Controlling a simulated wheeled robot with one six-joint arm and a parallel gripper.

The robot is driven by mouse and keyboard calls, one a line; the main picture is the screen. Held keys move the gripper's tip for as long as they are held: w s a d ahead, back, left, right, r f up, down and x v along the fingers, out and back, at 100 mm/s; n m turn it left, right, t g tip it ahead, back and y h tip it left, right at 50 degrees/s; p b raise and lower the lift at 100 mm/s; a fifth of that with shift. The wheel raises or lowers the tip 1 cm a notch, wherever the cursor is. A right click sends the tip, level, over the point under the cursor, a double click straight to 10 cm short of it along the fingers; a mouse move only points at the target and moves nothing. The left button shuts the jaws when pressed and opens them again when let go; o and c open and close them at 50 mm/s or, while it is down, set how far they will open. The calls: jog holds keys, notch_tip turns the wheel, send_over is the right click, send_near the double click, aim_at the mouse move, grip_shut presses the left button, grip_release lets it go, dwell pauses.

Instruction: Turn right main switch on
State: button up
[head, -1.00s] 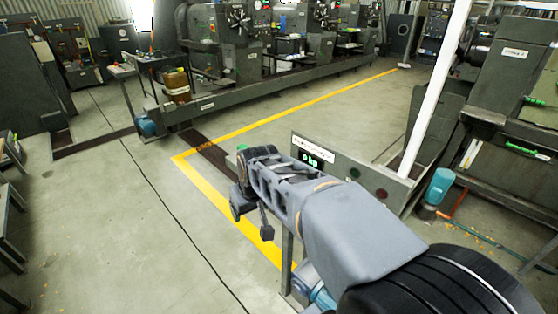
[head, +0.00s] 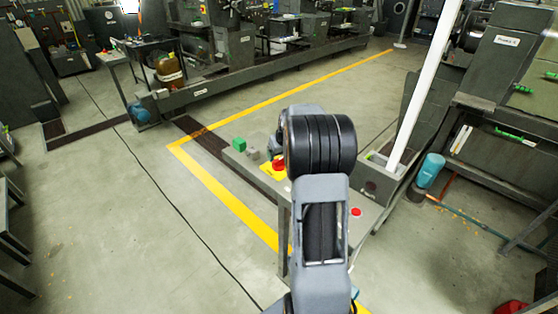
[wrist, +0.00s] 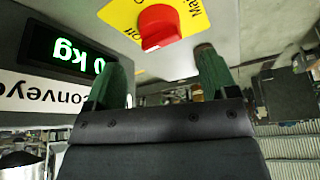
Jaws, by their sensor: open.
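The main switch is a red rotary knob (wrist: 158,27) on a yellow plate (wrist: 118,12) marked "Main" and "Off", seen upside down at the top of the wrist view. In the head view, the yellow plate (head: 267,171) and red knob show in part just left of my arm's black joint. My gripper (wrist: 160,58) has two green fingers, spread apart and empty. The knob appears ahead of the gap between the fingertips; I see no clear contact. In the head view my arm hides the gripper.
A "0 kg" display (wrist: 72,48) and a conveyor label (wrist: 40,88) sit beside the switch in the wrist view. A green block (head: 239,144) and a red button (head: 356,212) are on the console in the head view. A white post (head: 426,85) stands to the right.

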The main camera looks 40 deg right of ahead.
aim_at(279, 161)
jog(key=p+x, duration=0.1)
jog(key=x, duration=0.5)
jog(key=shift+w+f, duration=0.15)
jog(key=shift+f, duration=0.15)
jog(key=shift+c, duration=0.4)
jog(key=c, duration=0.8)
